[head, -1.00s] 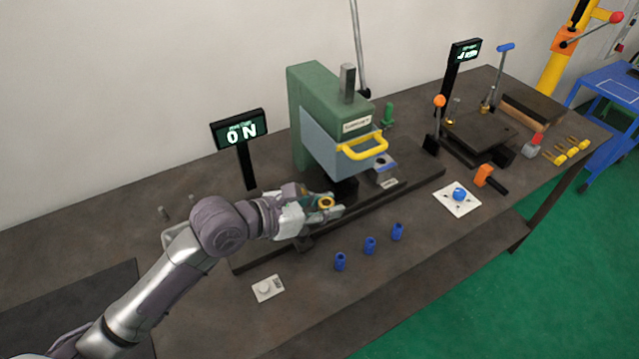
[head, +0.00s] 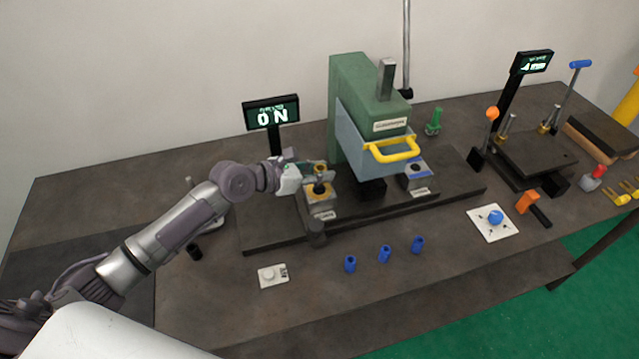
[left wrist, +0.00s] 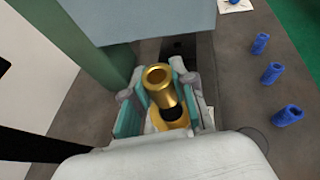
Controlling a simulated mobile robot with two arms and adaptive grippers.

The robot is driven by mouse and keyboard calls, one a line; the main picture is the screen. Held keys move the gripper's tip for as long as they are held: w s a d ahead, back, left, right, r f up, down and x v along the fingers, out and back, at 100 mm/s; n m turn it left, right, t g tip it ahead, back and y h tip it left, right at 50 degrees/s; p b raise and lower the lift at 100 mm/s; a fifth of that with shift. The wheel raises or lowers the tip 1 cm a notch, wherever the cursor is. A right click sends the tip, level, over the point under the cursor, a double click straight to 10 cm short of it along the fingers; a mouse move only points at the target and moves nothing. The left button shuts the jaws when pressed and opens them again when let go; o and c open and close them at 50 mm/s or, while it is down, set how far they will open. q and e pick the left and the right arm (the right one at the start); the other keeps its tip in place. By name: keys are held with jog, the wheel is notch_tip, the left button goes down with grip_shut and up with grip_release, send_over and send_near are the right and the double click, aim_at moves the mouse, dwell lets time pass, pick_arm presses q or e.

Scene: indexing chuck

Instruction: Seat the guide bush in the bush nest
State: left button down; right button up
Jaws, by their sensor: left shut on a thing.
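The brass-coloured guide bush (head: 319,174) is upright between the fingers of my left gripper (head: 312,180), which is shut on it. In the left wrist view, the hollow bush (left wrist: 160,82) shows its open top end between the teal finger pads (left wrist: 160,100). The bush nest (head: 321,196), a block with a yellow top and a label on its front, is directly below the bush at the left end of the dark base. In the left wrist view a yellow ring with a dark middle shows below the bush. I cannot tell whether the bush's lower end is inside the nest. My right gripper is not in view.
The green press (head: 352,110) with a yellow handle (head: 392,151) stands just right of the nest. A display (head: 271,114) stands behind my gripper. Several blue bushes (head: 384,254) and a white button plate (head: 273,275) are at the front. The front table middle is fairly clear.

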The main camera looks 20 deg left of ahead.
aim_at(319, 192)
pick_arm(q)
jog(key=shift+w+a+f, duration=0.15)
jog(key=shift+f, duration=0.1)
notch_tip(319, 192, down, 3)
jog(key=shift+f, duration=0.3)
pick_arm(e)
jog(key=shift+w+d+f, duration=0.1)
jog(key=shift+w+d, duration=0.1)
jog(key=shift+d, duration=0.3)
